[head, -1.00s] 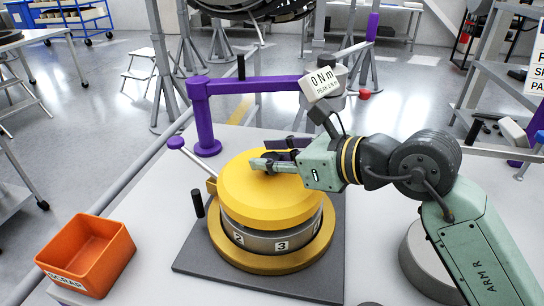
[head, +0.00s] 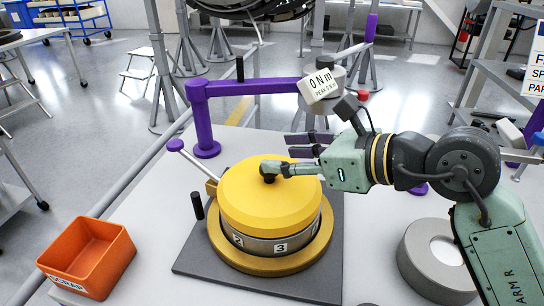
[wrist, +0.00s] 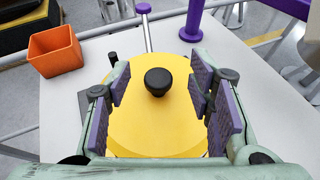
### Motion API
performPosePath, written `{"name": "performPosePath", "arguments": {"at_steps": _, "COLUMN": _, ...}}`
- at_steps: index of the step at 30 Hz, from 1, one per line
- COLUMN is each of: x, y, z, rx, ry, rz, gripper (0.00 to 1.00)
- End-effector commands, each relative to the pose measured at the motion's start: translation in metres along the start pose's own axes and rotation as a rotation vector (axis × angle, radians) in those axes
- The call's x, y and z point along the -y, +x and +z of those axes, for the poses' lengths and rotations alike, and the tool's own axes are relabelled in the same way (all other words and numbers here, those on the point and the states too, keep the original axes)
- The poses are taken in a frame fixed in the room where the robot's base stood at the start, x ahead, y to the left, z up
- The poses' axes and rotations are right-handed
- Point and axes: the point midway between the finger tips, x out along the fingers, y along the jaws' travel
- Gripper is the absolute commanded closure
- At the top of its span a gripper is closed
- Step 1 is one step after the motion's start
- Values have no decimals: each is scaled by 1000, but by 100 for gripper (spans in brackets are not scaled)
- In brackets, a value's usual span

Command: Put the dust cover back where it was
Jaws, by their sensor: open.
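The yellow dust cover (head: 250,205) sits on top of a grey numbered drum (head: 285,246) on a dark base plate. Its black knob (head: 268,175) stands at the middle of the cover. My gripper (head: 305,157) is open and empty, to the right of the knob and above the cover's right part. In the wrist view, the knob (wrist: 158,81) shows ahead between the spread purple finger pads, touching neither. The cover (wrist: 155,122) lies beyond and below the fingers. The cover looks level on the drum.
An orange scrap bin (head: 88,255) stands at the left of the table. A purple post and arm (head: 205,120) with a torque readout (head: 320,88) stand behind the cover. A grey round part (head: 437,260) is at the right. A purple-knobbed lever (head: 185,155) sticks out at the left.

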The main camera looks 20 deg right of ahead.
Motion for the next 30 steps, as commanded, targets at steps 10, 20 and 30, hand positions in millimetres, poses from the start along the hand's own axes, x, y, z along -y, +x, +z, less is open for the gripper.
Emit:
{"name": "performPosePath", "arguments": {"at_steps": 10, "x": 1, "y": -68, "z": -1, "rx": -1, "ry": -1, "rz": -3, "gripper": 52}}
{"name": "performPosePath", "arguments": {"at_steps": 20, "x": 0, "y": -82, "z": 1, "rx": -2, "ry": -3, "rz": -1, "gripper": 52}}
{"name": "performPosePath", "arguments": {"at_steps": 30, "x": 0, "y": -82, "z": 1, "rx": -2, "ry": -3, "rz": -1, "gripper": 52}}
